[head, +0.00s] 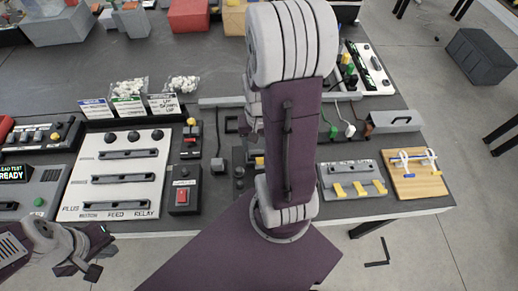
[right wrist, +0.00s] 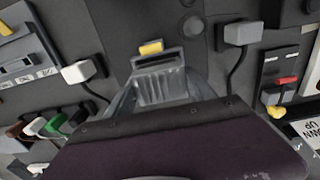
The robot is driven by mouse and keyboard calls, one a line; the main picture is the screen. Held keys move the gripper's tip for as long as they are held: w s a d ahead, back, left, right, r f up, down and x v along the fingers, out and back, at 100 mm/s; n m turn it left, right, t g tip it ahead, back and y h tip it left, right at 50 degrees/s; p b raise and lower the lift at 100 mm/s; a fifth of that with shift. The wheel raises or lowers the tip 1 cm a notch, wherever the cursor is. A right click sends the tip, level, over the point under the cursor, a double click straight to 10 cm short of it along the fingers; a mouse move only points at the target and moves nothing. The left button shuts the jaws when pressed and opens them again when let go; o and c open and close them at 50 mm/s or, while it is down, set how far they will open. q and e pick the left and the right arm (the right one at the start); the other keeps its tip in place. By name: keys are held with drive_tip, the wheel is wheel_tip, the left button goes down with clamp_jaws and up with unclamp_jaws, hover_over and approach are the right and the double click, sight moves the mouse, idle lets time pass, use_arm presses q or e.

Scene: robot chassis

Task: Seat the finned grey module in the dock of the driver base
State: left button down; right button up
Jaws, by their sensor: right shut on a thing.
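The finned grey module (right wrist: 165,91) shows in the right wrist view, with its ribs in the middle. My right gripper (right wrist: 160,86) is shut on it, with grey finger parts along both sides. A dark-slotted grey part with a yellow tab (right wrist: 151,47), apparently the driver base's dock, lies right at the module's upper end. I cannot tell how deep the module sits. In the head view my right arm hides the module and gripper; only a bit of yellow (head: 259,162) shows beside it. My left gripper (head: 94,256) is at the lower left, empty and apparently open.
A white panel with three slotted bars (head: 120,170) and a red-switch box (head: 184,190) stand left of my right arm. A cabled grey block (right wrist: 243,33) is close to the gripper. A yellow-tabbed plate (head: 352,182) and wooden board (head: 415,175) lie to the right.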

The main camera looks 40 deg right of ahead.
wheel_tip(320, 180, down, 2)
drive_tip(key=shift+s, duration=0.1)
drive_tip(key=shift+f, duration=0.2)
drive_tip(key=shift+f+b, duration=0.15)
drive_tip(key=shift+b, duration=0.15)
drive_tip(key=o, duration=1.6)
